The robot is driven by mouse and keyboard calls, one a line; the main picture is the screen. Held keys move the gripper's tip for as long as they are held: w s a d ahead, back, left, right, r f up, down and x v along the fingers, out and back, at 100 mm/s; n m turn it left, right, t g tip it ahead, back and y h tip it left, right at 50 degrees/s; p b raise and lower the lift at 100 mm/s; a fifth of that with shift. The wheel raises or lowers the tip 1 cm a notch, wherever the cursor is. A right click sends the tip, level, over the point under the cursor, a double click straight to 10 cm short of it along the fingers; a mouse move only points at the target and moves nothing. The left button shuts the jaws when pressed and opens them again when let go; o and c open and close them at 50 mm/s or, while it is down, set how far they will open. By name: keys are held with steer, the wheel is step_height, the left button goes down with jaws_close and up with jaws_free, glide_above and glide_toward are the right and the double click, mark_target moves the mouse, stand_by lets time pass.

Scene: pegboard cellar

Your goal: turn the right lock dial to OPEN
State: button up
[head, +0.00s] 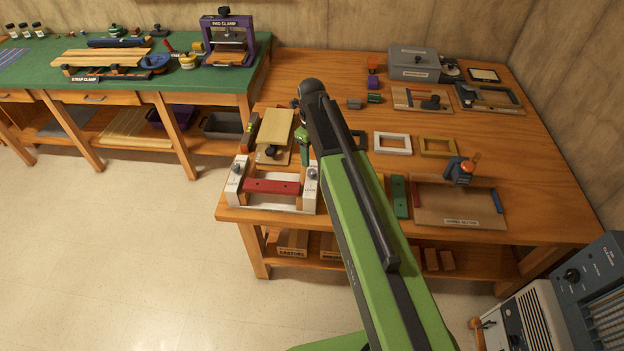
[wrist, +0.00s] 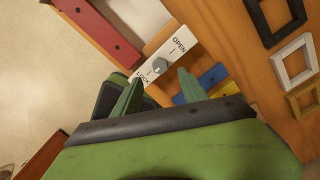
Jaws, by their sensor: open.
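The right lock dial is a small grey knob (wrist: 160,66) on a white plate (wrist: 180,42), marked OPEN at the upper right and LOCK at the lower left in the wrist view. I cannot tell which mark the knob points to. In the head view the right plate (head: 311,197) stands at the right end of a fixture with a red bar (head: 270,187); the left dial plate (head: 233,186) is at its other end. My gripper (wrist: 160,76) is open, its green fingers apart on either side of the knob in the picture. I see no contact. In the head view my gripper (head: 303,152) is partly hidden by my arm.
Blue (wrist: 213,75) and yellow (wrist: 190,91) pieces lie right of the plate. Black (wrist: 276,17), white (wrist: 294,60) and tan (wrist: 304,99) frames lie farther right. A wooden jig (head: 275,130) stands behind the fixture. Open floor (head: 150,250) is at the left.

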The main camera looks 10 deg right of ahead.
mark_target(312, 171)
step_height(312, 171, down, 7)
steer(key=b, duration=0.5)
steer(key=shift+f+b, duration=0.2)
steer(key=shift+b, duration=0.2)
steer(key=shift+r, duration=0.1)
jaws_close()
steer(key=shift+d, duration=0.2)
steer(key=shift+a, duration=0.15)
